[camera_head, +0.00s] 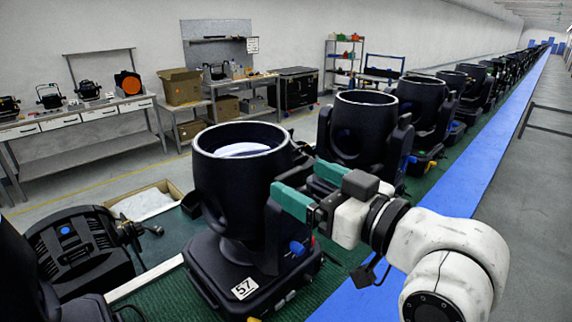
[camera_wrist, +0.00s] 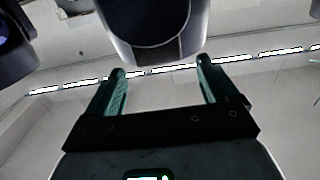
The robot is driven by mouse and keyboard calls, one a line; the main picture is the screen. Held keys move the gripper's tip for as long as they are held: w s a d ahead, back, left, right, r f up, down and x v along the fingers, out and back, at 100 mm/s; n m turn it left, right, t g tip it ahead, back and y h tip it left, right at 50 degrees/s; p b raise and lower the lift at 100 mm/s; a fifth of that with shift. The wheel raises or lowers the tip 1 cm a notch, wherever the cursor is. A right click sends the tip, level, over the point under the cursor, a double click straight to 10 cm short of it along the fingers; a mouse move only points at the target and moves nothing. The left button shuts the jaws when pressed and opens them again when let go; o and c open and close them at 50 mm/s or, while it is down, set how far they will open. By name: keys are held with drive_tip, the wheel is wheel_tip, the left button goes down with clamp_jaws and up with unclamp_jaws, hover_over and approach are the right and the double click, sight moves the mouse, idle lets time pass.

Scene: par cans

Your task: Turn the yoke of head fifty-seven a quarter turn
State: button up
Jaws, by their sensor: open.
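Head fifty-seven (camera_head: 236,180) is a black moving light standing lens-up on its base. The base carries a white "57" label (camera_head: 244,288). Its yoke (camera_head: 277,240) shows as a dark upright arm at the head's right side, partly behind a gripper finger. My gripper (camera_head: 295,177) reaches in from the right, its teal fingers spread and level with the upper part of that yoke arm. In the wrist view the open fingers (camera_wrist: 160,65) show with a dark rounded body (camera_wrist: 150,30) just beyond and between their tips. Contact cannot be told.
Another head (camera_head: 362,125) stands close behind, in a long row of heads on a green mat. A dark fixture (camera_head: 75,255) lies at the left. An open cardboard box (camera_head: 145,202) is behind it.

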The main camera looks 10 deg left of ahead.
sight(293, 174)
drive_tip(key=shift+p+x, duration=0.45)
drive_tip(key=shift+x, duration=1.8)
drive_tip(key=shift+d, duration=0.1)
